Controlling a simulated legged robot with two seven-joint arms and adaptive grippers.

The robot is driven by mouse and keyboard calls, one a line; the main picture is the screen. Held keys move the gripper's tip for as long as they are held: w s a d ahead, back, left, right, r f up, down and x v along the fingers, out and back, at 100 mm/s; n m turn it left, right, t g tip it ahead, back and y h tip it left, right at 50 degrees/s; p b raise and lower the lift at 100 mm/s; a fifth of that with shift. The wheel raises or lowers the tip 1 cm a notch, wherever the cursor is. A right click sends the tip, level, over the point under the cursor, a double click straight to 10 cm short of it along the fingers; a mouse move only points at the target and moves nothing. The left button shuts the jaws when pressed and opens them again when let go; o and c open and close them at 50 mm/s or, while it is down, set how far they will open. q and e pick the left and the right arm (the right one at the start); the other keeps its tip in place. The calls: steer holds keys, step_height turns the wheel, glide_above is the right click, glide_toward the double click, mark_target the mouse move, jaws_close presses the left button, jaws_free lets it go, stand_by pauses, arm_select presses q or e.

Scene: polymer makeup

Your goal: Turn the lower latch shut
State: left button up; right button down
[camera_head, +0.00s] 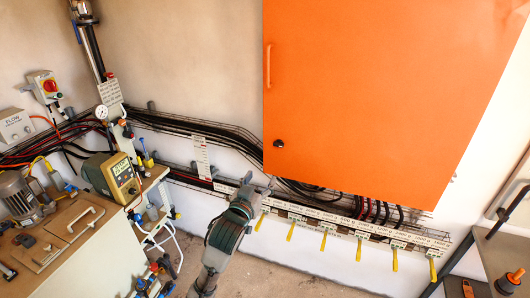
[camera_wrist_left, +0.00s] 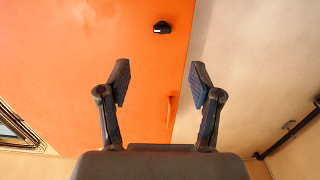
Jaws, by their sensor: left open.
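The orange cabinet door (camera_head: 370,95) hangs on the wall in the head view and also fills much of the left wrist view (camera_wrist_left: 90,70). A small black latch (camera_head: 279,143) sits near the door's lower left corner; it shows at the top centre of the left wrist view (camera_wrist_left: 162,28). My left gripper (camera_head: 258,182) is below the latch in the head view, apart from it. In the left wrist view its two fingers (camera_wrist_left: 160,85) are spread and empty. No other latch shows. My right gripper is not in view.
An orange handle (camera_head: 268,65) is above the latch on the door. Black cables (camera_head: 225,135) and a rail with several yellow-handled valves (camera_head: 323,241) run below the cabinet. A bench with a motor (camera_head: 19,196) and a yellow-framed meter (camera_head: 121,176) stands left.

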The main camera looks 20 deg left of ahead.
arm_select(q)
steer(key=r, duration=0.1)
steer(key=p, duration=0.2)
glide_toward(278, 145)
steer(key=w, duration=0.8)
steer(key=shift+w+f, duration=0.15)
steer(key=shift+w, duration=0.25)
steer(key=c, duration=1.1)
